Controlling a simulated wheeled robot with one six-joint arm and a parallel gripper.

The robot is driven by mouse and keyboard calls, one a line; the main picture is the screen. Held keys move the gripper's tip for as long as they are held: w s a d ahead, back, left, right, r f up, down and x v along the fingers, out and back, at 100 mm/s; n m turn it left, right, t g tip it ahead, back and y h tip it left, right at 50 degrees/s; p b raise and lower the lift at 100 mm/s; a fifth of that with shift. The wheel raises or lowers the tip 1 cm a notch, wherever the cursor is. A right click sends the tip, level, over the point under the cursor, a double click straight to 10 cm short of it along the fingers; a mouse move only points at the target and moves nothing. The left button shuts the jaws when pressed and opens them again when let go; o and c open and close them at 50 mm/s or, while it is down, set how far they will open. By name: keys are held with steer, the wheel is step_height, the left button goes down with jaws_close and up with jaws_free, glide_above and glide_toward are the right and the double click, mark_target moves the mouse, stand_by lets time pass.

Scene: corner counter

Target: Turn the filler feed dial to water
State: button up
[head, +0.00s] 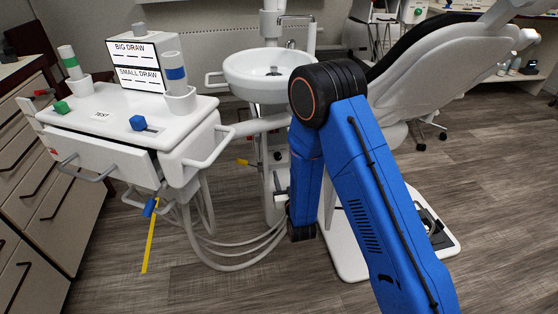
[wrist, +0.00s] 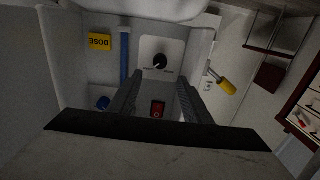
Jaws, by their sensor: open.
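The dial (wrist: 160,61) is a round black knob on a pale square plate (wrist: 148,44) in the wrist view. A small light mark shows at its lower left, and tiny print beneath it is too small to read, so I cannot tell its setting. My gripper (wrist: 157,84) is open, with one dark finger on each side of the picture's middle. The fingertips lie just below the dial in the picture, apart from it as far as I can see. Nothing is held. In the head view my blue arm hides the dial and the gripper.
A red rocker switch (wrist: 157,108) shows between the fingers. A yellow DOSE label (wrist: 99,41), blue strip (wrist: 124,52), blue knob (wrist: 103,102) and yellow-ended lever (wrist: 227,86) surround the dial. A basin (head: 268,75), instrument cart (head: 125,115) and dental chair (head: 430,75) stand around my arm.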

mark_target(278, 158)
steer(key=x, duration=1)
steer(key=shift+w+a, duration=0.1)
steer(key=shift+w, duration=0.3)
steer(key=shift+c, duration=0.7)
steer(key=c, duration=0.9)
